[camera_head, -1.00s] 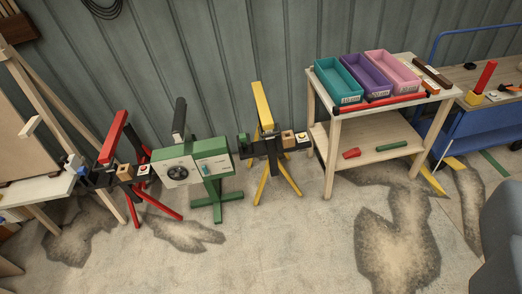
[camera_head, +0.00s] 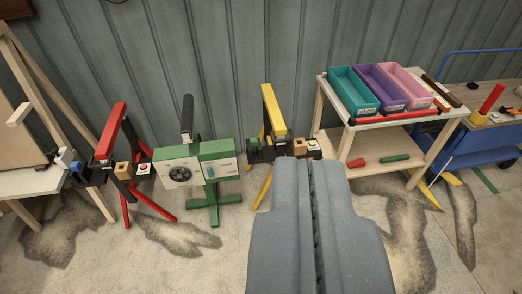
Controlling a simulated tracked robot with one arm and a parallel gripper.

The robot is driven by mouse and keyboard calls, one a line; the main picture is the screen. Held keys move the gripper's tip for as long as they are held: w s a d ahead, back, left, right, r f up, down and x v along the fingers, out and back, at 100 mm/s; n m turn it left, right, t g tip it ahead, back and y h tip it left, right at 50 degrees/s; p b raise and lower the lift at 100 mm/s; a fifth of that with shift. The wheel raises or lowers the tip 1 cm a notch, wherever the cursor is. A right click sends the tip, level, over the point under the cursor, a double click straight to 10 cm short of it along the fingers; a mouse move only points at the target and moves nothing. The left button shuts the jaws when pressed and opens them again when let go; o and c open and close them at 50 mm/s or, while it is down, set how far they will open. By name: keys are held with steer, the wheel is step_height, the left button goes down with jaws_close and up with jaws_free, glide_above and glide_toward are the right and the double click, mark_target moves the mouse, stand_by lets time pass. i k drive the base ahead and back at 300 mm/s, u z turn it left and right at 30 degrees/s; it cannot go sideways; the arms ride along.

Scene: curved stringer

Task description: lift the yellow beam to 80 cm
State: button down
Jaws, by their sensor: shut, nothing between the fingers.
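The yellow beam (camera_head: 273,110) stands slanted at the top of a black-bodied stand with yellow legs (camera_head: 262,188), in the middle of the view near the wall. A wooden block and a light button box sit on the stand's black arm. My gripper (camera_head: 304,160) is grey, shut and empty, in the lower middle of the view. Its tips show just below the black arm in the picture and hide part of the stand's legs. The gripper looks nearer to the camera than the stand; I cannot tell the gap, and I see no contact with the beam.
Left of the yellow stand are a green machine (camera_head: 196,163) with a black bar and a red-beam stand (camera_head: 112,130). Right is a wooden table (camera_head: 330,92) with teal, purple and pink bins. A blue cart (camera_head: 470,145) stands at far right. The front floor is clear.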

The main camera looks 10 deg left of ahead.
mark_target(278, 125)
steer(key=z, duration=0.15)
steer(key=k, duration=0.4)
steer(key=u, duration=0.4)
steer(key=i, duration=1.25)
steer(key=z, duration=0.35)
